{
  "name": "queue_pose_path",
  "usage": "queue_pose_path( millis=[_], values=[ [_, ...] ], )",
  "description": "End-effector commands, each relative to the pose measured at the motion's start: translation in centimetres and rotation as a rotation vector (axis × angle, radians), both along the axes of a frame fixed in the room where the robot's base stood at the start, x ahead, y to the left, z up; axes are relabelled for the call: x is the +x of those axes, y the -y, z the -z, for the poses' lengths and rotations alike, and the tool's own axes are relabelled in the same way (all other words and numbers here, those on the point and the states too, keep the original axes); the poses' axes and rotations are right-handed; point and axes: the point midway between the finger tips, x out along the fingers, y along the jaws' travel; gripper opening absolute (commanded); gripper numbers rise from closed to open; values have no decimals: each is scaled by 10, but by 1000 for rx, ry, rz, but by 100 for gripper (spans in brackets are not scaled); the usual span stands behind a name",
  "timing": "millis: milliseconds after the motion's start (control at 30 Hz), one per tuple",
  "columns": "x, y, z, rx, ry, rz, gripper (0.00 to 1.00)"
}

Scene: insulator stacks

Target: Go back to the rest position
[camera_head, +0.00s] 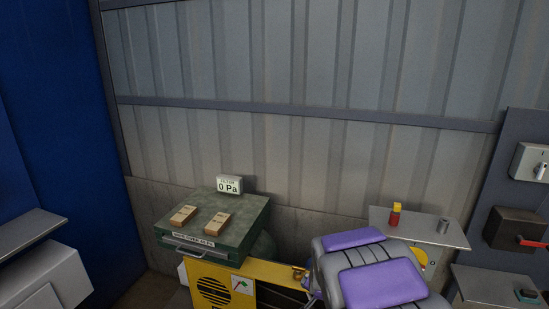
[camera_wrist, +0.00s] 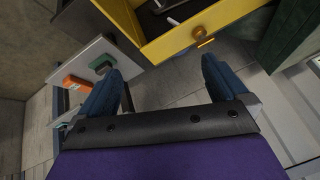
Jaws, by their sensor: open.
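My gripper (camera_wrist: 160,68) shows in the wrist view with its two blue fingers spread wide apart. Nothing is between them, and the grey floor shows through the gap. Beyond the fingers is a yellow cabinet (camera_wrist: 188,38) with a brass knob (camera_wrist: 203,37); the gripper is apart from the knob. In the head view my purple and grey arm fills the bottom centre-right, and my fingers cannot be made out there. The brass knob (camera_head: 298,272) also shows just left of the arm.
A switch panel (camera_head: 512,170) stands at far right. A corrugated wall closes the back.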

Motion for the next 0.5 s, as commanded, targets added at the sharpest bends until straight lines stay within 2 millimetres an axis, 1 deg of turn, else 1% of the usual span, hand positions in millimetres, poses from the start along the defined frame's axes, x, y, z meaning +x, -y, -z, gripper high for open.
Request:
queue_pose_path(
  millis=[33,167,200,367,400,467,500],
  values=[
    [-17,0,-11,-4,-30,-23,100],
    [-64,-1,-32,-13,-124,-94,100],
    [-78,-1,-40,-17,-148,-118,100],
    [-143,-2,-59,-27,-267,-213,100],
    [-160,-2,-65,-29,-296,-239,100],
    [-185,-3,-72,-32,-337,-278,100],
    [-202,-3,-77,-33,-363,-303,100]
  ],
)
